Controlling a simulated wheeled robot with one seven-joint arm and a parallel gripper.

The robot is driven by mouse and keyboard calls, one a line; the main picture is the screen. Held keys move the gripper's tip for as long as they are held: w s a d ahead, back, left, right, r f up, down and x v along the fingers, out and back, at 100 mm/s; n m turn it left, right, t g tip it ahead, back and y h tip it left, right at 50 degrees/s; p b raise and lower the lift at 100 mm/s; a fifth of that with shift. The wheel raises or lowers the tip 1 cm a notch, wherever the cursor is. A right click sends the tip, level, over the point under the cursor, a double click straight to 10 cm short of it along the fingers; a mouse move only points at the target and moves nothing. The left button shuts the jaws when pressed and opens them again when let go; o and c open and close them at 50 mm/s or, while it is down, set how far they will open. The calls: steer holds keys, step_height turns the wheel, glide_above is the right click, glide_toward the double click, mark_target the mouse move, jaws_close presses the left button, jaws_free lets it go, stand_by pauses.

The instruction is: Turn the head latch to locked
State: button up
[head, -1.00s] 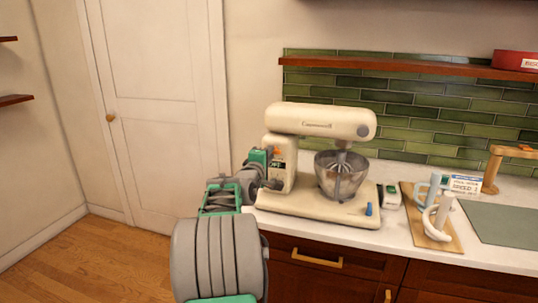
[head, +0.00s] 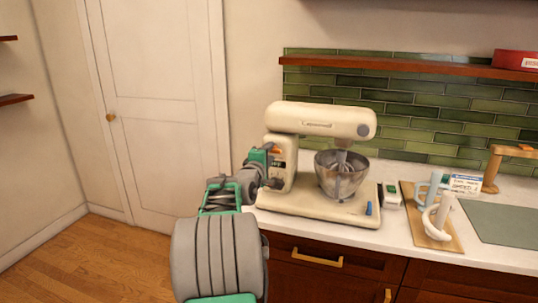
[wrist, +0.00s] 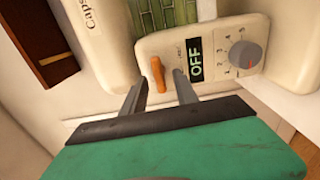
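The cream stand mixer (head: 318,120) stands on the counter with its head level over a steel bowl (head: 340,178). In the wrist view, the orange head latch (wrist: 157,73) is a short lever on the mixer's control panel (wrist: 210,77), beside small marks too small to read. My gripper (wrist: 160,77) is open, with one finger on each side of the latch. I cannot tell whether either finger touches it.
A dark OFF display (wrist: 195,59) and a grey numbered knob (wrist: 245,54) are right of the latch. A shelf (head: 410,70) runs along the wall above.

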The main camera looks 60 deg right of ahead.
steer(key=s+a+b, duration=0.1)
steer(key=a, duration=0.6)
steer(key=shift+a, duration=0.4)
steer(key=shift+s, duration=0.1)
